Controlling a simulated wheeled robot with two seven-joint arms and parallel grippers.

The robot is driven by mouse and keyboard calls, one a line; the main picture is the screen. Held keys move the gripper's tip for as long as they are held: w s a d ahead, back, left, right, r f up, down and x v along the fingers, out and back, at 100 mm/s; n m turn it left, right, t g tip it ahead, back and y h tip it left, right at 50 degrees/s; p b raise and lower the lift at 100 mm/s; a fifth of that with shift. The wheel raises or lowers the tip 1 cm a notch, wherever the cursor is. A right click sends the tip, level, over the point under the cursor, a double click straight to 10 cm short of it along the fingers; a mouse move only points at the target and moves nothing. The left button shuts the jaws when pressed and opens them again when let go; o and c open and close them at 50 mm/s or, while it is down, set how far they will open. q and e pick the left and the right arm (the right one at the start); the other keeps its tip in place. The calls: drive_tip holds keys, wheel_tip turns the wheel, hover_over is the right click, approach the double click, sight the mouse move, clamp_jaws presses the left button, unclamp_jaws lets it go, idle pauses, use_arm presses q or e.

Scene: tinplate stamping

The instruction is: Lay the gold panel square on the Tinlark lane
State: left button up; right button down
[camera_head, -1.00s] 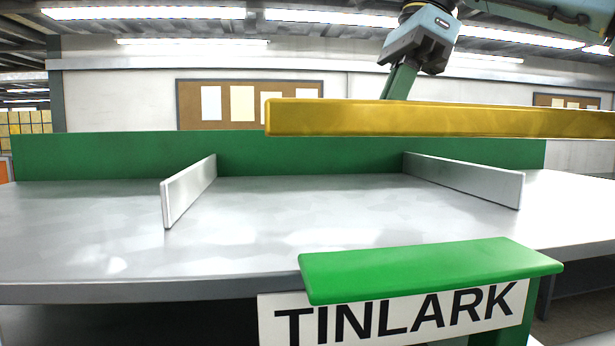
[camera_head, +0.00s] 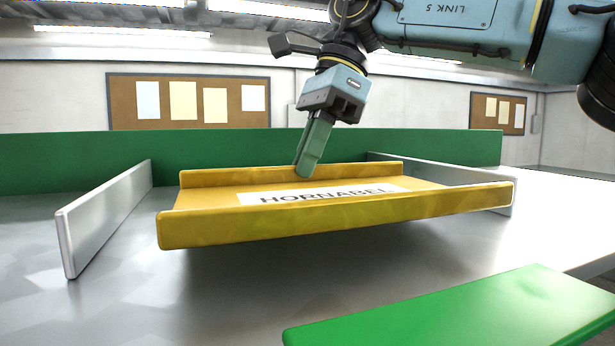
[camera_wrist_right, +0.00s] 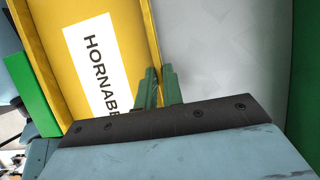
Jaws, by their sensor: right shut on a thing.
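The gold panel (camera_head: 225,187) is a shallow tray with raised edges and a white label reading HORNABEL. It hangs above the grey lane surface (camera_head: 330,275), with a shadow beneath. It lies between the two pale dividers in the head view, its front edge slanting up to the right and its right end overlapping the right divider in the picture. My right gripper (camera_head: 305,172) is shut on the panel's far raised edge; the wrist view also shows its green fingers (camera_wrist_right: 159,88) on that edge. My left gripper is not in view.
The left divider (camera_head: 103,215) stands left of the panel, and the right divider (camera_head: 440,174) stands behind its right end. A green back wall (camera_head: 60,160) closes the table's far side. A green block (camera_head: 460,315) sticks up at the lower right.

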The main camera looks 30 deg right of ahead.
drive_tip(key=shift+f, duration=1.55)
drive_tip(key=c, duration=1.5)
unclamp_jaws()
drive_tip(key=shift+c, duration=0.2)
drive_tip(key=shift+r, duration=0.15)
drive_tip(key=v, duration=1.2)
